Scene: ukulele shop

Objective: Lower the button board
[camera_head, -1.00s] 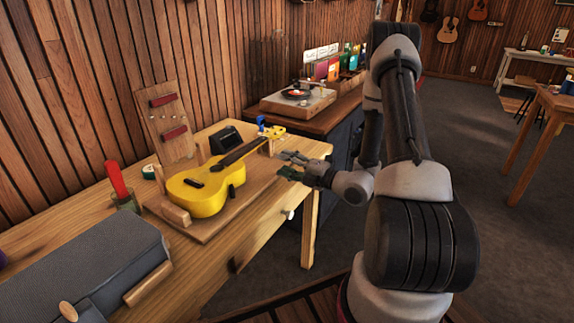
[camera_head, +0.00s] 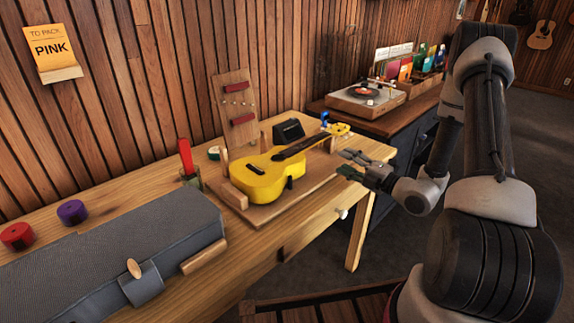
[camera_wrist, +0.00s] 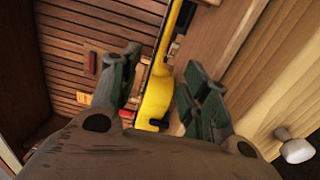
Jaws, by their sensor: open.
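An upright wooden board (camera_head: 235,108) with two red strips and a row of small knobs between them stands at the back of the workbench, leaning near the wall; I take it for the button board. A yellow ukulele (camera_head: 270,178) lies on a wooden base board (camera_head: 262,217) in front of it. My gripper (camera_head: 350,165) is open and empty beside the ukulele's head, to the right of the board and apart from it. In the wrist view my gripper (camera_wrist: 163,72) has its fingers spread, with the ukulele (camera_wrist: 160,90) beyond them. A red strip (camera_wrist: 92,63) shows at the left there.
A grey case (camera_head: 120,250) lies on the workbench (camera_head: 285,235) at the front left. A red-handled tool in a jar (camera_head: 190,170) and a small dark box (camera_head: 288,131) stand near the board. A turntable (camera_head: 365,97) sits on a cabinet behind. A yellow sign (camera_head: 50,48) reads "TO PACK PINK".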

